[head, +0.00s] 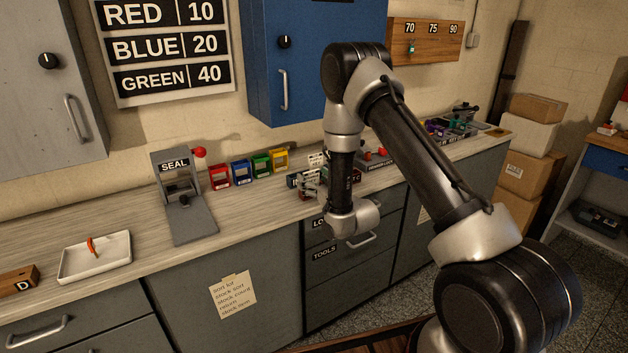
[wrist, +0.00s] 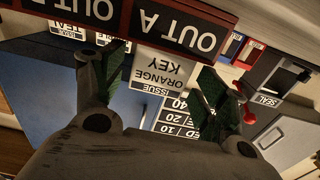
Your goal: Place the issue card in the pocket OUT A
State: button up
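The white issue card (wrist: 160,72), reading ISSUE ORANGE KEY, shows upside down in the wrist view between the two fingers of my gripper (wrist: 162,75). The card's KEY end meets the edge of the red-framed pocket OUT A (wrist: 178,25), and its lower part seems hidden behind that label. The fingers, with green pads, stand apart on either side of the card; small gaps seem to show at its edges. In the head view my arm covers part of the small pocket rack, and the gripper and card are too small there to tell apart.
Pocket OUT B (wrist: 88,8) adjoins OUT A, with other white cards nearby. In the head view a SEAL press (head: 182,195) and coloured holders (head: 245,170) stand left of the rack. A white tray (head: 95,257) with an orange item lies farther left. The counter between is clear.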

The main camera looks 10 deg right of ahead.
jog(key=shift+r, duration=0.15)
jog(key=v, duration=1.2)
jog(key=w+d+r+g+h, duration=0.2)
jog(key=w+d+r+g, duration=0.1)
jog(key=r, duration=0.6)
jog(key=s+d+r+m+g+h, duration=0.1)
jog(key=s+d+r+g+h, duration=0.2)
jog(key=s+r, duration=0.35)
jog(key=s+d+r+m+g, duration=0.1)
jog(key=s+r+g, duration=0.1)
jog(key=s, duration=0.7)
jog(key=s+d+r+g, duration=0.2)
jog(key=s+r, duration=0.2)
jog(key=s, duration=0.6)
jog(key=s+d+r+m+g, duration=0.1)
jog(key=s+d+r+g, duration=0.1)
jog(key=s, duration=0.8)
jog(key=shift+r+m+g+h, duration=0.3)
jog(key=shift+r+g, duration=0.2)
jog(key=shift+d, duration=0.1)
